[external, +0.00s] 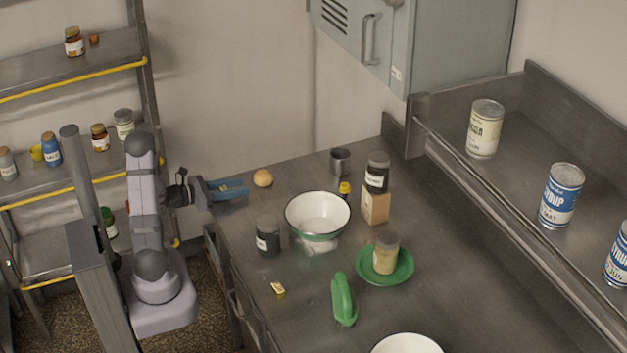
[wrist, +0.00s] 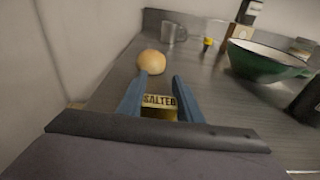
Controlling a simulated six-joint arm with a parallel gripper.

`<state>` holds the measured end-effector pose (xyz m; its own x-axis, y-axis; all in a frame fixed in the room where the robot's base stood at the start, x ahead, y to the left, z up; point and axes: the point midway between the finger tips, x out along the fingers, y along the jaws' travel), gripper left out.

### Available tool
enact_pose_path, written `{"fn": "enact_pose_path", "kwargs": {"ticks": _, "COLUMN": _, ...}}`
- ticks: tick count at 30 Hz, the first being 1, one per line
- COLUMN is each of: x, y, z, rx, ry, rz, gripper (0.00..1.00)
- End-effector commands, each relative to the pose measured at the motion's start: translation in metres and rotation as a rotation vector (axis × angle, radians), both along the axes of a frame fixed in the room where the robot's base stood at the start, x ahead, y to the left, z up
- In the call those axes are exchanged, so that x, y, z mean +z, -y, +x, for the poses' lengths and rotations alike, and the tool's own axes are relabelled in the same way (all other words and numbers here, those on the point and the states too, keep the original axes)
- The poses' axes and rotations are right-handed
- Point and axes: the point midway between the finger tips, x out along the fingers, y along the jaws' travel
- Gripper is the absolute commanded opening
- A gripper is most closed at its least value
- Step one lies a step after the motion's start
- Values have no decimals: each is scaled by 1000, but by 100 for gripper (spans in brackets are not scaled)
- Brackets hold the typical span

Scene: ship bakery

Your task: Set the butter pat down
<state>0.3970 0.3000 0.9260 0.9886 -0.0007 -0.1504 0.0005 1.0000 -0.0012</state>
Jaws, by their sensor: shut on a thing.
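My gripper (external: 234,187) has blue fingers and is low over the far left corner of the steel counter (external: 237,235). In the wrist view the fingers (wrist: 162,86) are shut on the butter pat (wrist: 159,103), a small gold block with a pale label reading SALTED. Its lower part is hidden, and I cannot tell whether it touches the counter. In the external view the fingers hide the pat. A round bun (external: 263,178) sits just beyond the fingertips; it also shows in the wrist view (wrist: 151,62).
A green-and-white bowl (external: 318,232), a dark jar (external: 268,238) and a metal cup (external: 340,161) stand to the right. Counter between bun and dark jar is bare.

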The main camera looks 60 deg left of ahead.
Motion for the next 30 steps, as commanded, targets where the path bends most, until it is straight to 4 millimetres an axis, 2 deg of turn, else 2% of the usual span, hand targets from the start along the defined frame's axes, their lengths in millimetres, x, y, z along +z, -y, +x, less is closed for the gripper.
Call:
{"fn": "enact_pose_path", "kwargs": {"ticks": 16, "x": -9, "y": 0, "z": 0, "rx": 0, "ry": 1, "rz": 1, "gripper": 11}}
{"fn": "enact_pose_path", "kwargs": {"ticks": 17, "x": -8, "y": 0, "z": 0, "rx": 0, "ry": 1, "rz": 1, "gripper": 37}}
{"fn": "enact_pose_path", "kwargs": {"ticks": 18, "x": -7, "y": 0, "z": 0, "rx": 0, "ry": 1, "rz": 1, "gripper": 46}}
{"fn": "enact_pose_path", "kwargs": {"ticks": 19, "x": -7, "y": 0, "z": 0, "rx": 0, "ry": 1, "rz": 1, "gripper": 51}}
{"fn": "enact_pose_path", "kwargs": {"ticks": 30, "x": -6, "y": 0, "z": -2, "rx": 1, "ry": 1, "rz": 1, "gripper": 51}}
